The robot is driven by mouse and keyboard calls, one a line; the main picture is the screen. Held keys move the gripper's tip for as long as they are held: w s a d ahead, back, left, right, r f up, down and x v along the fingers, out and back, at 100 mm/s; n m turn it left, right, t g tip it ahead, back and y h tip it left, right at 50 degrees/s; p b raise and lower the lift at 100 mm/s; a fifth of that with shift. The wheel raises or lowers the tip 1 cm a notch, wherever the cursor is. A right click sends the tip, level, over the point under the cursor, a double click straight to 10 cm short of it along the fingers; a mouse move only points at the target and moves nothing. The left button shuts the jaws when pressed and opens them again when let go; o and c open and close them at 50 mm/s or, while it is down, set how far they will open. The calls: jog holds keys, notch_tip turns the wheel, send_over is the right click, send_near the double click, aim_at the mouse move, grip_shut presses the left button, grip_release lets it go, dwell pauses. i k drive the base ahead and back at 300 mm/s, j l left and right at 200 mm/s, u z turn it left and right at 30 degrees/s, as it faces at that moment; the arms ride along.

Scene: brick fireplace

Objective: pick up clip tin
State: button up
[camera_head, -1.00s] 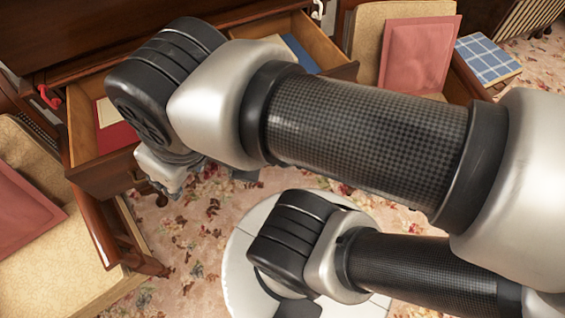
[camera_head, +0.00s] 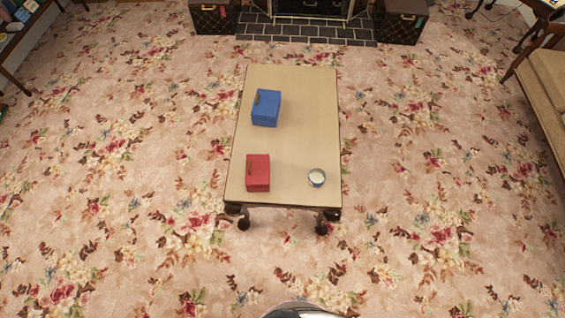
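A small round tin (camera_head: 316,177), light inside with a blue-grey side, stands at the near right corner of a low table (camera_head: 290,145). It is the likely clip tin, but its contents are too small to make out. My gripper is not in view. Only a rounded, shiny piece of my own body shows at the bottom edge.
A red box (camera_head: 258,172) sits at the table's near left, and a blue box (camera_head: 266,107) farther back. Floral carpet surrounds the table with free room. Dark cases (camera_head: 214,16) flank the fireplace hearth (camera_head: 300,30). A sofa (camera_head: 545,85) stands at the right.

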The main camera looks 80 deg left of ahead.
aim_at(317, 177)
jog(key=u, duration=2.2)
jog(key=i+l+u, duration=0.5)
jog(key=l+u, duration=0.3)
jog(key=l, duration=0.15)
jog(key=i, duration=0.05)
